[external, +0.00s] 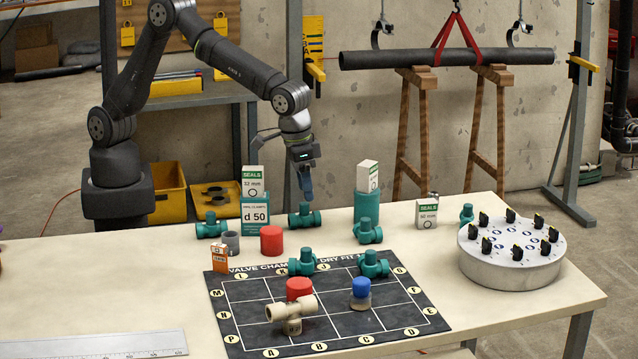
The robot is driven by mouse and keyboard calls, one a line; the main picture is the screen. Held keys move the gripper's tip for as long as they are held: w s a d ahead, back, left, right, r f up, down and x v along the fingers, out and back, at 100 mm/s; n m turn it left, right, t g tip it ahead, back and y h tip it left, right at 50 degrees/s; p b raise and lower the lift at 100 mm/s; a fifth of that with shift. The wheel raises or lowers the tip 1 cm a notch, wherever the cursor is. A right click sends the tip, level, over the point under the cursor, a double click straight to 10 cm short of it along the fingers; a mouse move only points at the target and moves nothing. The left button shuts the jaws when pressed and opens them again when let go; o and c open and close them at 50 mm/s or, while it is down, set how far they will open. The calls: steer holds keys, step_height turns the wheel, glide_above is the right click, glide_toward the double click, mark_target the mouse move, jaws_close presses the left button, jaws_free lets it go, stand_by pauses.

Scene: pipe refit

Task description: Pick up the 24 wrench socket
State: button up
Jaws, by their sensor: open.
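Several black pieces with yellow marks, which look like the wrench sockets, stand in a ring on a round grey holder (512,276) at the right of the table. Small blue-and-white labels sit by them, too small to read, so I cannot tell which one is the 24 wrench socket. My gripper (306,188) is open and points down over the back middle of the table, well left of the holder. It is just above or behind a teal valve (304,217); I cannot tell whether they touch. Nothing shows between its fingers, which are small and partly unclear.
Teal valves, a red cap (271,240) and seals boxes (427,213) stand along the table's back. A dark mat (240,312) at the front holds a beige tee (292,312) and a blue-topped piece (361,289). Bare tabletop lies between mat and holder.

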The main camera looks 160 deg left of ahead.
step_height(320, 180, up, 12)
steer(key=s+a+f+m+y, duration=0.1)
steer(key=s+a+m+y, duration=0.2)
steer(key=s+a+m, duration=0.5)
steer(key=s+a+m+y, duration=0.4)
steer(key=a+m, duration=0.2)
steer(key=a, duration=0.5)
steer(key=s+a+m+t+y, duration=0.25)
steer(key=s+m, duration=0.25)
steer(key=m, duration=0.6)
steer(key=s+a+m+t+y, duration=0.1)
steer(key=s+a+m+t, duration=0.4)
steer(key=m, duration=0.7)
steer(key=m+g, duration=0.1)
steer(key=m, duration=0.3)
glide_toward(434, 192)
steer(key=shift+h, duration=0.25)
steer(key=x, duration=0.5)
steer(key=shift+s+f, duration=0.3)
steer(key=shift+w+x, duration=0.2)
steer(key=shift+x, duration=1.15)
steer(key=shift+w+x, duration=0.2)
steer(key=shift+x, duration=1.15)
steer(key=shift+s+d+r, duration=0.1)
steer(key=shift+d+r, duration=0.05)
